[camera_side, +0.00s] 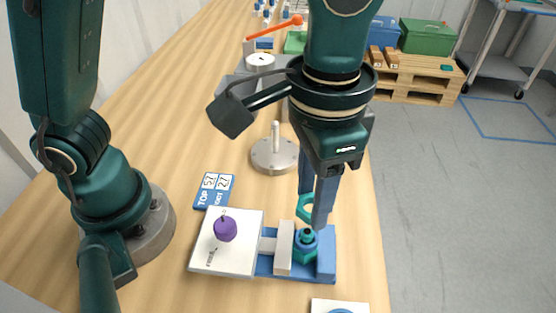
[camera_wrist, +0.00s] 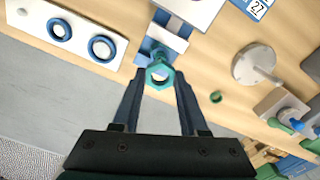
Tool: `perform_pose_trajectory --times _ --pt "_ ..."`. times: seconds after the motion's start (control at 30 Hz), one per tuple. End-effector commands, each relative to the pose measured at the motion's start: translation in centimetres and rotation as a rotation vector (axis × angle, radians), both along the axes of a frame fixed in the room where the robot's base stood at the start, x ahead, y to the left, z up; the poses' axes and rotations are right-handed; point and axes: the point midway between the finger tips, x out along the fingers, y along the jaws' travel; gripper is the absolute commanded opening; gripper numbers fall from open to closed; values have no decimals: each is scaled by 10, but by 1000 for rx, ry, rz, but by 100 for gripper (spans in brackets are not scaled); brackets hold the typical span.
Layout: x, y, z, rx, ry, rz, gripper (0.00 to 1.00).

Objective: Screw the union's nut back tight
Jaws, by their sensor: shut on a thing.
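My gripper (camera_side: 313,208) is shut on the teal hex nut (camera_side: 304,207), which also shows as an open ring between the fingertips in the wrist view (camera_wrist: 160,75). In the side view the nut is above the union body (camera_side: 306,247), seemingly apart from it. The union body stands upright, teal with a dark top, in a blue fixture (camera_side: 327,262) with a pale clamp block (camera_side: 284,247). In the wrist view the nut and fingers partly cover the union. I cannot tell whether the nut is exactly centred over it.
A white plate (camera_side: 227,256) with a purple knob (camera_side: 225,229) adjoins the fixture at left. A metal base with an upright peg (camera_side: 274,154) stands behind. A white block with two blue rings (camera_wrist: 75,32) lies nearby. A small green ring (camera_wrist: 215,97) lies on the table.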

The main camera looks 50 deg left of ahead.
Motion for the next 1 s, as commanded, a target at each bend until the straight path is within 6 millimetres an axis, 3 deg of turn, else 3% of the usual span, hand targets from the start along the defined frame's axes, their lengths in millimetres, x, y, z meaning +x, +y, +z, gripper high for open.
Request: perform_pose_trajectory --times 1.0 --pt "0 1 -56 0 1 2 0"
